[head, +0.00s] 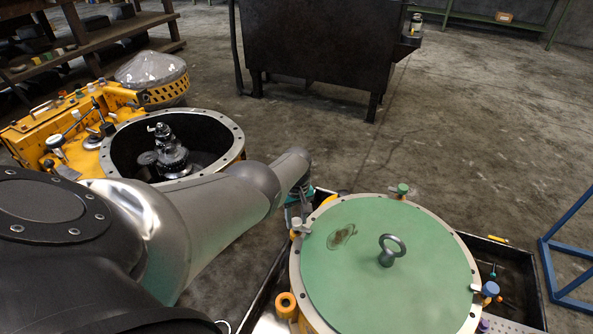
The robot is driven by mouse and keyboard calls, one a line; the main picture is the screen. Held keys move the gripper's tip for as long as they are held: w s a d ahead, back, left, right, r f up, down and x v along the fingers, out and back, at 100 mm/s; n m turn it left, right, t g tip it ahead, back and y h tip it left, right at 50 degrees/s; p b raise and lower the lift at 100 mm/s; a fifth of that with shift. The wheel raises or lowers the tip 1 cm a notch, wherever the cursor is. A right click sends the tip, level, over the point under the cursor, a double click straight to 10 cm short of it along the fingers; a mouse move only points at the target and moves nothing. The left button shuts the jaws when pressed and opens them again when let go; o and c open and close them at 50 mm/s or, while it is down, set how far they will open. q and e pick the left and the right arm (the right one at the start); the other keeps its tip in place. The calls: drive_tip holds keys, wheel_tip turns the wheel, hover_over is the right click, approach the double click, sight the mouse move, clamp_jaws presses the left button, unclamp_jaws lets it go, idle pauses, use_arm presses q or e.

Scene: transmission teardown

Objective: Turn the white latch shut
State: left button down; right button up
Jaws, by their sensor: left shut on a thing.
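A round green lid (350,275) with a grey ring handle (388,252) lies on a pale bolted flange at the lower right. The white latch (297,227) is at the flange's upper left edge. My left gripper (297,210) reaches down from the end of my grey arm and is shut at this latch. Its fingertips are small and partly hidden, so the exact hold is hard to see. Other latches on the rim have a green knob (403,189), an orange knob (287,301) and a blue knob (490,289). My right gripper is not in view.
A dark tray (515,270) surrounds the lidded housing. A yellow machine with an open round housing (225,130) stands at the left, behind my arm. A blue frame (552,265) is at the right edge. A dark metal bin (320,45) stands behind; the floor between is clear.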

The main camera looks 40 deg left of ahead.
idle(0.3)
use_arm(q)
drive_tip(key=shift+c, duration=2.4)
unclamp_jaws()
drive_tip(key=shift+o, duration=0.2)
